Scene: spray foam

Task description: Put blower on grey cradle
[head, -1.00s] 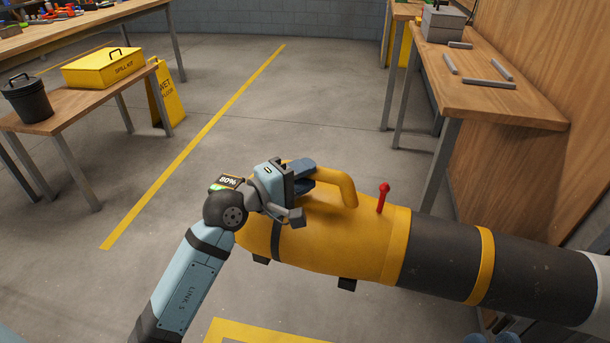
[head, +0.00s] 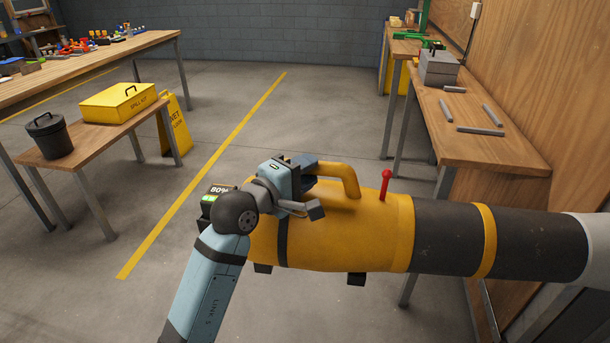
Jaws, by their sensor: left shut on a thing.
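The blower (head: 330,233) is a large yellow body with a loop handle (head: 350,178), a red lever and a long dark tube running to the right. My left gripper (head: 309,190) is shut on the handle at its left end, and the blower hangs level above the floor. Several low grey bars lie on the right-hand wooden table, one at its front (head: 480,131); they appear to outline the grey cradle. The blower is nearer to me than that table and apart from the bars. My right gripper is not in view.
The right-hand table (head: 455,150) stands against a wooden wall, with a grey box (head: 438,67) farther back. A low table at left holds a black bin (head: 49,136) and a yellow spill kit (head: 118,102). A yellow wet-floor sign (head: 175,125) stands beside it. The middle floor is clear.

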